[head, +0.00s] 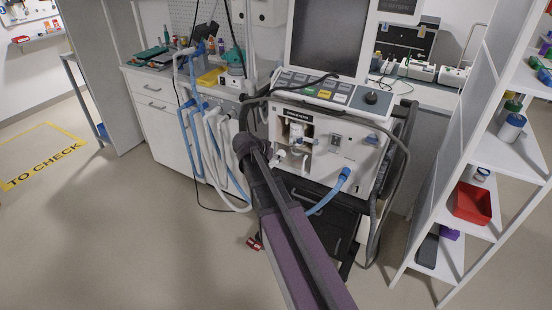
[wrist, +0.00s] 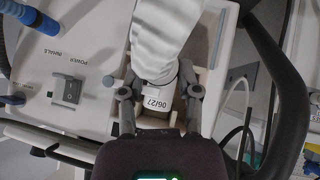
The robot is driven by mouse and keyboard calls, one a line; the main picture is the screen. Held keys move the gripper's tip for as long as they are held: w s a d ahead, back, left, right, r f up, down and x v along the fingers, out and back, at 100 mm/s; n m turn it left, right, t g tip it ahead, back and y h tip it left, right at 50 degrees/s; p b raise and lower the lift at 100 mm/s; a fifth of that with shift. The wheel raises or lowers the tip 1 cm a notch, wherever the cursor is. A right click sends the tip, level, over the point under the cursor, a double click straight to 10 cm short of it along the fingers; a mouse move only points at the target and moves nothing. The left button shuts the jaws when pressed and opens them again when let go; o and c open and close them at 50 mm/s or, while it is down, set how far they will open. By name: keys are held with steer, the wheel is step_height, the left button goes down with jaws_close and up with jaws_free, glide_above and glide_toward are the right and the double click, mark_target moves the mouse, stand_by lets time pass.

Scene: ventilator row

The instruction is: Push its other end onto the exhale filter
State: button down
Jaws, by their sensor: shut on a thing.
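My gripper (wrist: 158,85) is shut on the end of a white hose (wrist: 163,30), which runs from between the fingers to the top of the wrist view. A white piece marked 06/27 (wrist: 158,103) shows between the fingers; I cannot tell whether it is the filter or the hose cuff. The ventilator's tan recess (wrist: 208,82) lies behind the fingers. In the head view the white exhale filter (head: 297,131) sits in this recess on the ventilator front. I cannot see whether hose and filter touch.
A blue hose (head: 345,176) is fitted at the ventilator's lower right. Several white and blue hoses (head: 212,135) hang at the counter on the left. A dark cable (wrist: 275,70) curves close to the right of my gripper. Shelves (head: 505,150) stand at the right; floor at left is clear.

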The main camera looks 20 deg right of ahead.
steer(key=shift+w+d, duration=0.1)
steer(key=shift+w+d, duration=0.85)
steer(key=shift+d, duration=0.25)
steer(key=shift+w+d, duration=0.85)
steer(key=shift+d, duration=0.25)
steer(key=shift+w+d+r, duration=0.1)
steer(key=shift+w+d, duration=0.4)
steer(key=shift+d, duration=0.2)
steer(key=shift+w+d, duration=0.5)
steer(key=shift+d, duration=0.15)
stand_by(1.6)
steer(key=shift+c, duration=1.2)
jaws_free()
steer(key=shift+s+a, duration=0.1)
steer(key=shift+s, duration=0.05)
